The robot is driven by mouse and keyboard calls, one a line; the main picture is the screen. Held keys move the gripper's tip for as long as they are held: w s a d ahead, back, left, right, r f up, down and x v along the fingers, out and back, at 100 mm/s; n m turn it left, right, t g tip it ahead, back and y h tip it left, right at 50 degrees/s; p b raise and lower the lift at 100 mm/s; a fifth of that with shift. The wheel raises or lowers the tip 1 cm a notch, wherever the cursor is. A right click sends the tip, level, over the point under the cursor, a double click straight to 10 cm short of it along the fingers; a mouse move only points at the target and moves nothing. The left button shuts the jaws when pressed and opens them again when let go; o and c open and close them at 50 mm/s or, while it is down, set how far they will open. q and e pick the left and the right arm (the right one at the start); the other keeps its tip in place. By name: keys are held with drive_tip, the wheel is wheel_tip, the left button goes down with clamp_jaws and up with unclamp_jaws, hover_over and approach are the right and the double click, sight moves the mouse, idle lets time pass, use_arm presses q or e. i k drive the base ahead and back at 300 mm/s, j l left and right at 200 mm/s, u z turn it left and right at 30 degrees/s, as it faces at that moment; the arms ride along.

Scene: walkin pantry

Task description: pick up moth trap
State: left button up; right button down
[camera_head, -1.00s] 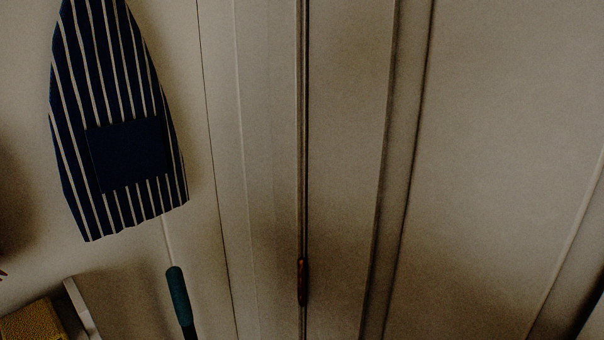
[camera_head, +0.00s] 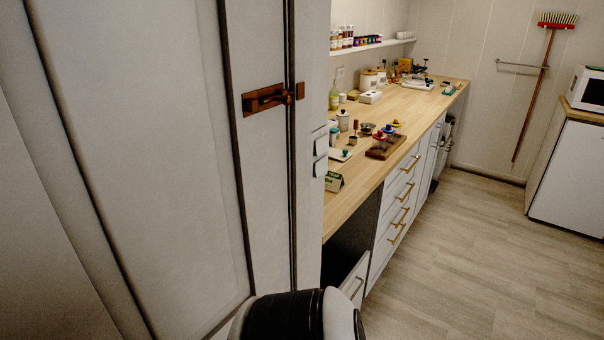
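A small green and white tent-shaped box (camera_head: 334,182) with lettering stands on the near end of the wooden counter (camera_head: 345,212), close to the door frame. It looks like the moth trap, but the lettering is too small to read surely. Nothing touches it from above. Neither of my grippers is in view. A rounded black and white part at the bottom middle looks like part of my own arm.
A white door (camera_head: 150,130) with a brown latch (camera_head: 268,97) fills the left. A wooden board (camera_head: 385,147) and several jars and small items stand farther along the counter. The floor (camera_head: 450,265) right of the drawers is clear. A white fridge (camera_head: 570,175) stands at right.

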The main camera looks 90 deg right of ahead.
sight(334, 182)
drive_tip(key=z, duration=2.95)
drive_tip(key=l+u, duration=0.1)
drive_tip(key=u, duration=0.85)
drive_tip(key=i+l+u, duration=0.1)
drive_tip(key=l+u, duration=0.35)
drive_tip(key=l, duration=0.3)
drive_tip(key=l+u, duration=0.45)
drive_tip(key=l, duration=0.3)
drive_tip(key=k+l+u, duration=0.15)
drive_tip(key=l+u, duration=0.3)
drive_tip(key=l, duration=0.3)
